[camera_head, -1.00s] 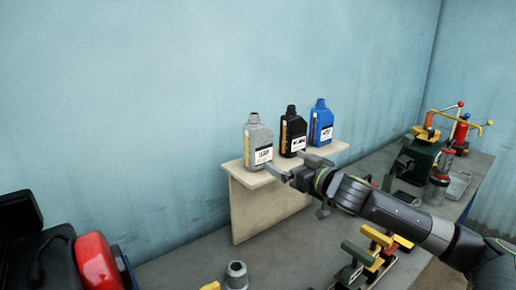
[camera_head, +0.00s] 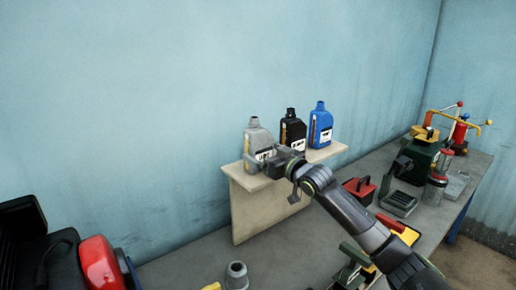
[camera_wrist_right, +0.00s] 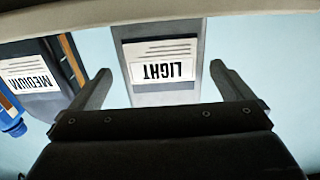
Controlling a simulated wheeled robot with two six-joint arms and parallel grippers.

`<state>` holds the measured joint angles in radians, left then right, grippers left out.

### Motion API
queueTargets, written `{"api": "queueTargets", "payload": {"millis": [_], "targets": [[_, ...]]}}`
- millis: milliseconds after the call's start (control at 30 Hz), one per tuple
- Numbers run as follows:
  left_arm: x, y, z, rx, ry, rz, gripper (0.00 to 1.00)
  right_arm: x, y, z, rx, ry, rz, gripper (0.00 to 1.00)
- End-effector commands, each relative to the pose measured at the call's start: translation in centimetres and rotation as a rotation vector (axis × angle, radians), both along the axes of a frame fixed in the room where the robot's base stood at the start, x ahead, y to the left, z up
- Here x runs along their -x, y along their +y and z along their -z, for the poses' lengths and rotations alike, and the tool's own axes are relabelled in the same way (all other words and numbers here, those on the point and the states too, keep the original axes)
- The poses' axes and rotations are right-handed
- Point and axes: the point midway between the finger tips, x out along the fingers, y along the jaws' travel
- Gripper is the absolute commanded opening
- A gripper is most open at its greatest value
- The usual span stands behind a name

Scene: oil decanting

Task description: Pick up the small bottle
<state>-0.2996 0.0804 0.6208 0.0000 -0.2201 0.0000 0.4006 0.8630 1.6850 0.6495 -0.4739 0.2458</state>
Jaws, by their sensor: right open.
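Three bottles stand upright in a row on a small wooden shelf (camera_head: 245,182): a grey one (camera_head: 258,134), a black one (camera_head: 293,128) and a blue one (camera_head: 321,122). They look similar in size. My right gripper (camera_head: 270,162) is open at the grey bottle's lower front and partly hides it. In the right wrist view, the grey bottle (camera_wrist_right: 194,45), labelled LIGHT, appears upside down between the spread fingers (camera_wrist_right: 161,70), with gaps on both sides. The black bottle (camera_wrist_right: 45,52), labelled MEDIUM, is beyond the left finger. My left gripper is not in view.
A red and black machine (camera_head: 98,265) is at the lower left. A grey metal fitting (camera_head: 236,276) stands on the bench. Green, red and yellow tools (camera_head: 358,190) lie to the right of the shelf. Clear jars (camera_head: 435,188) stand farther right. A blue wall is close behind the shelf.

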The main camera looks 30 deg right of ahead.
Motion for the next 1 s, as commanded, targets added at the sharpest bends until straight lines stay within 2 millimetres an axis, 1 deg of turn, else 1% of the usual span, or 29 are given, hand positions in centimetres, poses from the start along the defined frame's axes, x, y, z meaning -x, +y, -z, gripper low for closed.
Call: {"api": "queueTargets", "payload": {"millis": [133,300,433,600,800,1000], "targets": [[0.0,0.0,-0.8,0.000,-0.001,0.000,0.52,-1.1,0.2,-0.5,-0.003,-0.002,0.000,1.00],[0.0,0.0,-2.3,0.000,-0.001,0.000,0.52,-3.3,0.7,-0.9,-0.006,-0.002,0.000,1.00],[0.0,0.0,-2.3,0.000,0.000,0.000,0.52,-4.6,0.7,-0.6,-0.003,-0.001,0.001,1.00],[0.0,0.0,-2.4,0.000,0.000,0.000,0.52,-5.2,0.7,-0.4,0.000,0.000,0.001,1.00],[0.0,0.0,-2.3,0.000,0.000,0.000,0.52,-5.2,0.7,-0.4,0.001,-0.001,0.001,1.00],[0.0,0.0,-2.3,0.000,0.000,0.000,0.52,-5.1,0.7,-0.4,0.001,0.000,0.001,0.74]]}}
